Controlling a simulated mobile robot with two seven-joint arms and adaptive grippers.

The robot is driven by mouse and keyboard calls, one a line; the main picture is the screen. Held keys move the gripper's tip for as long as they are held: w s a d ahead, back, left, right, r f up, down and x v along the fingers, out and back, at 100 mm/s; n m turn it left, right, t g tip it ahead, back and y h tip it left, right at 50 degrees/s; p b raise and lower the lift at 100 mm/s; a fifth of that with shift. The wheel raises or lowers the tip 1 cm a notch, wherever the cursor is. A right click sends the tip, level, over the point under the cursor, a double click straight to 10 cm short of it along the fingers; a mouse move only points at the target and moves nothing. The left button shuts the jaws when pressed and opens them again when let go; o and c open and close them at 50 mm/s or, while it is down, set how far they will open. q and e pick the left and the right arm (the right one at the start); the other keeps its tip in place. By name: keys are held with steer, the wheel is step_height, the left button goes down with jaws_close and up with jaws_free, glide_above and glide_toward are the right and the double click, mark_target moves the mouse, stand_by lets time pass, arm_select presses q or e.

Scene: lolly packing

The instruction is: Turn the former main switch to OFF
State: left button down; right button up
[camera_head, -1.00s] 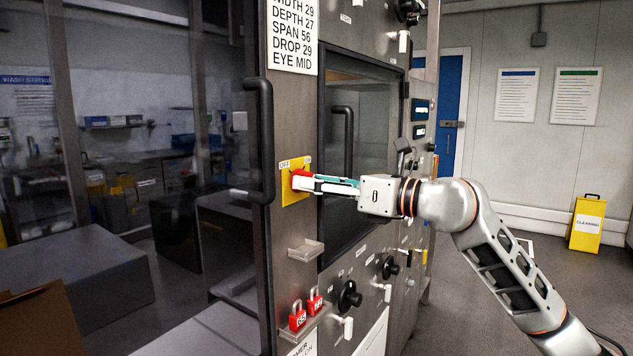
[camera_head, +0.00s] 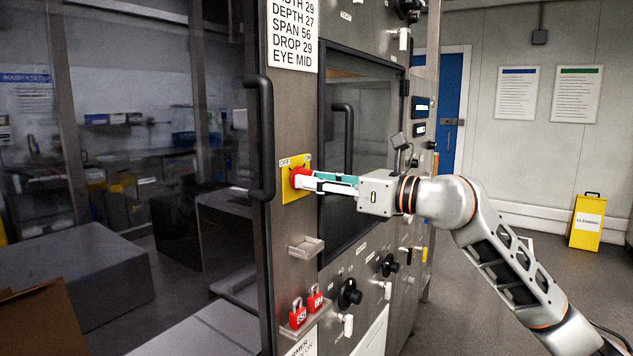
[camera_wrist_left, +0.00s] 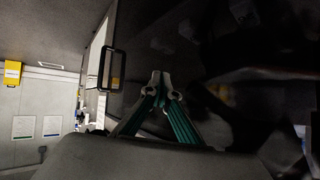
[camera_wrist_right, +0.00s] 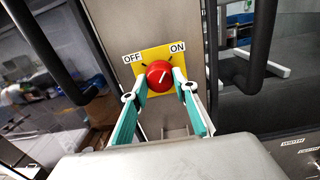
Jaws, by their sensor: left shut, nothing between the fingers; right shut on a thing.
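The former main switch is a red knob (camera_wrist_right: 159,74) on a yellow plate (camera_wrist_right: 144,59) marked OFF at left and ON at right. Its white line slants up and right, toward the ON side, in the right wrist view. In the head view the red knob (camera_head: 299,178) is on the steel panel's front post. My right gripper (camera_wrist_right: 160,82) is shut on the knob, one finger on each side; in the head view it (camera_head: 312,181) reaches in from the right. My left gripper (camera_wrist_left: 160,76) is shut and empty in the left wrist view, and out of the head view.
A black door handle (camera_head: 264,138) stands just left of the switch. Below are a small empty metal ledge (camera_head: 305,248), red padlocks (camera_head: 298,316) and a black knob (camera_head: 350,294). A yellow cleaning box (camera_head: 587,222) stands on the floor at right.

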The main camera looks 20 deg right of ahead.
steer(key=n+b, duration=0.1)
steer(key=n, duration=1.5)
steer(key=shift+n+b, duration=0.3)
stand_by(0.3)
steer(key=o, duration=1.1)
steer(key=shift+s, duration=0.1)
